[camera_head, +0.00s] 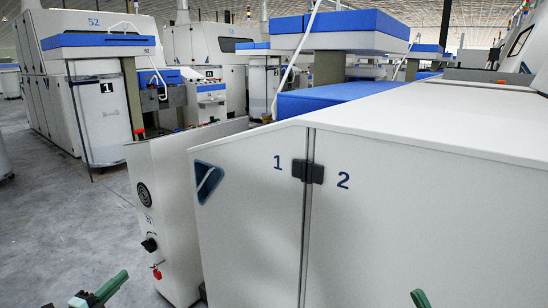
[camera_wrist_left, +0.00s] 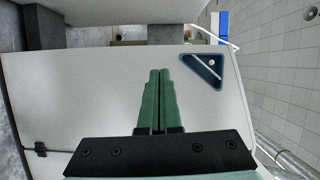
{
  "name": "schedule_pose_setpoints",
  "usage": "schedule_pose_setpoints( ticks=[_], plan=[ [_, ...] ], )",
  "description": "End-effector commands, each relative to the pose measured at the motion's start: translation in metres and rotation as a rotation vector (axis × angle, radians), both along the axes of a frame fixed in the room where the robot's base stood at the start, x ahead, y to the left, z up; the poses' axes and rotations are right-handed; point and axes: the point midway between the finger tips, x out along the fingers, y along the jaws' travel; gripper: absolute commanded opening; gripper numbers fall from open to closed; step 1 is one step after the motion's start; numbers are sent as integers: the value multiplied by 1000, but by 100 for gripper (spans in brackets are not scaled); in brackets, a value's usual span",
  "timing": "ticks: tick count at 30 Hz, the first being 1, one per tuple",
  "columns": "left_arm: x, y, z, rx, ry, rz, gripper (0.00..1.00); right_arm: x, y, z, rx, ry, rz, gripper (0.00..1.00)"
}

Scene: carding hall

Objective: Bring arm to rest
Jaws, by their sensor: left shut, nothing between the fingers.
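My left gripper (camera_head: 122,276) shows at the bottom left of the head view, its green fingers low in front of the grey floor and machine. In the left wrist view its green fingers (camera_wrist_left: 160,74) lie side by side, shut with nothing between them. They point at a white machine panel with a blue triangular handle recess (camera_wrist_left: 205,68) to the right of the fingertips. A gap to the panel cannot be judged. Only a green tip of my right gripper (camera_head: 420,298) shows at the bottom edge of the head view; the rest is out of frame.
A white carding machine with doors marked 1 and 2 (camera_head: 390,200) fills the right and centre. A narrow panel with a red key or tag and a black knob (camera_head: 160,220) stands beside it. Grey floor (camera_head: 60,220) is open on the left. More machines (camera_head: 100,100) stand behind.

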Motion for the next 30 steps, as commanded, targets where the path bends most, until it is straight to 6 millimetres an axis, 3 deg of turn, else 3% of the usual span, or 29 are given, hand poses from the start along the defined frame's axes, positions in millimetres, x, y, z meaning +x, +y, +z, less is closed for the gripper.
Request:
schedule_pose_setpoints(
  ticks=[1,5,9,13,17,24,30],
  plan=[
    [-12,-23,4,-70,48,-4,0,12,-2,9,1,74,-17,100],
    [-42,-59,-9,-239,158,25,0,37,-8,-10,1,264,-56,100],
    [-87,-101,-17,-447,303,80,0,56,-16,-39,1,499,-102,100],
    [-140,-138,-17,-655,454,160,0,61,-24,-74,1,738,-144,100],
    [-196,-169,-7,-857,602,264,0,49,-31,-112,-1,978,-181,100],
    [-290,-208,24,-1169,829,482,0,0,-38,-169,-6,1366,-230,100],
    [-327,-219,37,-1287,912,587,0,-30,-40,-194,-8,1524,-246,100]
  ],
)
